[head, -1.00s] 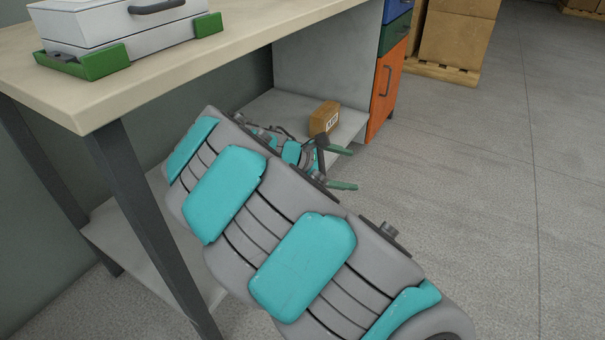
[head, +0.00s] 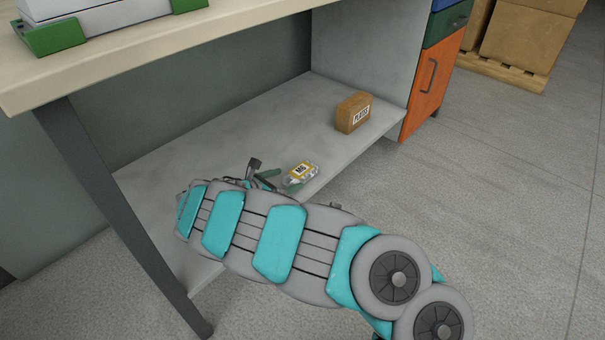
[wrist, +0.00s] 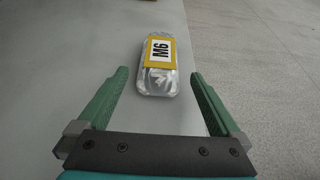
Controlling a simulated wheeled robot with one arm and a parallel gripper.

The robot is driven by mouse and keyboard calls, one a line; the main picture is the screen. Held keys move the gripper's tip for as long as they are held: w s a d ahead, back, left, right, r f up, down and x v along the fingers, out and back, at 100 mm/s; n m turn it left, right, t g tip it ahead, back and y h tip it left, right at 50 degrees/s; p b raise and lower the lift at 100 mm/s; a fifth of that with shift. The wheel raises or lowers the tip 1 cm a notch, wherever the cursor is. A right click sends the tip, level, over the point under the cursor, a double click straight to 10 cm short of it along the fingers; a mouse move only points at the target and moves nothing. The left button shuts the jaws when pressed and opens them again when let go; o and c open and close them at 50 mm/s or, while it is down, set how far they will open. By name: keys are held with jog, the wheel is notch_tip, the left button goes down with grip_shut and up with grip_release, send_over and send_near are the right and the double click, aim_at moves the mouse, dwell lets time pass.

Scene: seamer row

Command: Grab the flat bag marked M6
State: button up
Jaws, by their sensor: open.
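The flat bag marked M6 (head: 301,172) lies on the grey lower shelf near its front edge. It is clear with pale contents and a yellow-bordered label. In the wrist view the bag (wrist: 158,66) lies ahead, roughly centred between the fingertips and mostly beyond them. My gripper (wrist: 158,78) is open and empty, with green fingers on either side of the bag's near end, not touching it. In the head view my gripper (head: 279,179) is just left of the bag, partly hidden by my arm.
A brown box labelled PLATES (head: 354,112) stands on the lower shelf (head: 240,130) to the right of the bag. The tabletop (head: 130,45) hangs above, and a dark table leg (head: 125,215) stands at left. An orange drawer unit (head: 428,90) closes the right end.

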aim_at(295, 175)
jog(key=x, duration=0.4)
jog(key=b+x, duration=0.1)
jog(key=x, duration=0.1)
jog(key=shift+w+d+r, duration=0.2)
jog(key=shift+w, duration=0.1)
jog(key=shift+c, duration=0.2)
jog(key=c, duration=1.4)
